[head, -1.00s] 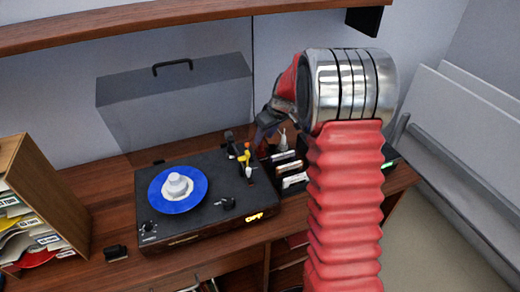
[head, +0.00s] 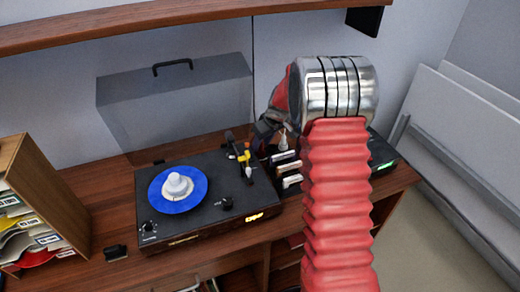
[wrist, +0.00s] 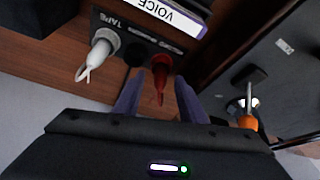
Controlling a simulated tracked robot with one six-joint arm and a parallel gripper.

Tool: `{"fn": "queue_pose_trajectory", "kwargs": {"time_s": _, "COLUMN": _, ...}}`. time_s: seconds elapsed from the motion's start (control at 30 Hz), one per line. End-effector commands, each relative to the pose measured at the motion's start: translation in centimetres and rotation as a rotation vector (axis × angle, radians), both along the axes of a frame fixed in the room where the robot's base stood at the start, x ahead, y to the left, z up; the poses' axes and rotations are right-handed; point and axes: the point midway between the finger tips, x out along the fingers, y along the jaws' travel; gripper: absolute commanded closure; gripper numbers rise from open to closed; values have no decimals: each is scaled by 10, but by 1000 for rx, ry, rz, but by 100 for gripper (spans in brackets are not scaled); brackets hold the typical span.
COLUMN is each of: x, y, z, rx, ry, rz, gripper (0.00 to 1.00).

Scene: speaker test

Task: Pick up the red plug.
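The red plug (wrist: 160,72) shows in the wrist view, seated in a dark socket panel (wrist: 140,32), with thin red leads at its near end. My gripper (wrist: 159,88) is open, with one finger on each side of the red plug and a gap showing around it. A white plug (wrist: 102,48) sits in the same panel by the word TAPE, left of my fingers. In the head view my gripper is mostly hidden behind my arm, beside the turntable (head: 215,200), and I cannot make out the red plug there.
A white case labelled VOICE (wrist: 165,14) stands just beyond the red plug. An orange-handled part (wrist: 248,121) is close to the right of my gripper. A letter rack (head: 45,190) stands at the left of the wooden desk (head: 105,215). A shelf (head: 180,20) hangs above.

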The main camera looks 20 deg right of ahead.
Motion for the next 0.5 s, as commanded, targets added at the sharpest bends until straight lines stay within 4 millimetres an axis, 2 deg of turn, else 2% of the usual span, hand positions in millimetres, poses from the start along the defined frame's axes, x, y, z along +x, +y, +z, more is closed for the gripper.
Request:
{"fn": "queue_pose_trajectory", "kwargs": {"time_s": 0.07, "x": 0, "y": 0, "z": 0, "rx": 0, "ry": 0, "rz": 0, "gripper": 64}}
{"fn": "queue_pose_trajectory", "kwargs": {"time_s": 0.5, "x": 0, "y": 0, "z": 0, "rx": 0, "ry": 0, "rz": 0, "gripper": 95}}
